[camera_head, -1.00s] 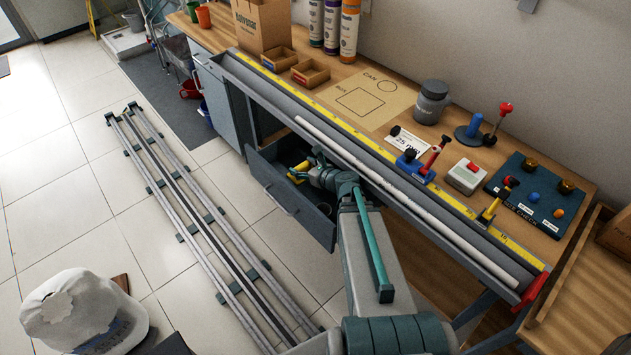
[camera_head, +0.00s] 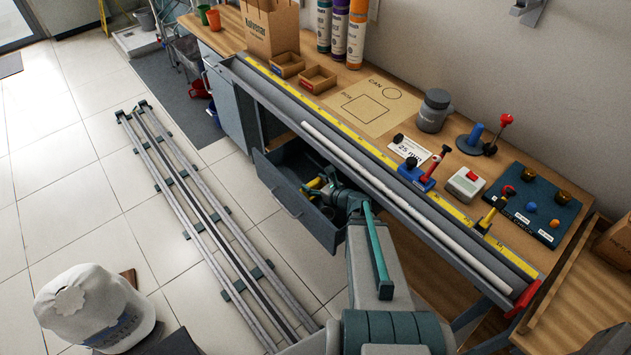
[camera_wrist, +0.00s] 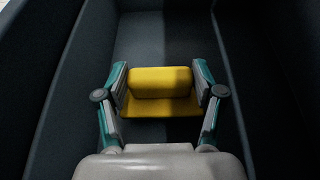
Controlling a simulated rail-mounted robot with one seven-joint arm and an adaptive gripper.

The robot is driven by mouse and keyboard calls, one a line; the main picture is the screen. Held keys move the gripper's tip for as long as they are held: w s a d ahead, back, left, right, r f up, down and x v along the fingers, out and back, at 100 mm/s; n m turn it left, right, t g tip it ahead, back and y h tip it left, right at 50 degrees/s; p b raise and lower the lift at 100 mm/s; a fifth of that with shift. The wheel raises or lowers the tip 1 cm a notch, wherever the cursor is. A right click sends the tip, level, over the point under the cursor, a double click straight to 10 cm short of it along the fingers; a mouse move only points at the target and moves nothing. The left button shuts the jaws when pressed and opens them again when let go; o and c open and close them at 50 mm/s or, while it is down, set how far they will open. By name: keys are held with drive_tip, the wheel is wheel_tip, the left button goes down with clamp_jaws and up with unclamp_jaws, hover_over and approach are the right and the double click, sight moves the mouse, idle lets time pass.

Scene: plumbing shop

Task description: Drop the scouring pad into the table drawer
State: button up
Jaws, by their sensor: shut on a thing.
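The table drawer (camera_head: 279,196) stands pulled out under the workbench. My gripper (camera_wrist: 160,88) is shut on the yellow scouring pad (camera_wrist: 160,84), with one finger against each end of it. In the wrist view the pad is between the drawer's dark side walls, with the dark drawer floor beyond it. I cannot tell whether the pad touches the floor. In the head view a small yellow part shows at the gripper, inside the drawer's outline; my arm hides much of the drawer.
The workbench (camera_head: 357,79) runs above the drawer, with a long white tube (camera_head: 420,215) along its front edge. A cabinet door (camera_head: 223,105) hangs open left of the drawer. Metal rails (camera_head: 205,230) lie on the tiled floor in front.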

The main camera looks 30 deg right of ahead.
drive_tip(key=shift+f, duration=0.1)
drive_tip(key=shift+f+b, duration=0.35)
drive_tip(key=shift+b, duration=0.15)
drive_tip(key=shift+f, duration=0.2)
drive_tip(key=o, duration=1.1)
drive_tip(key=shift+r, duration=0.2)
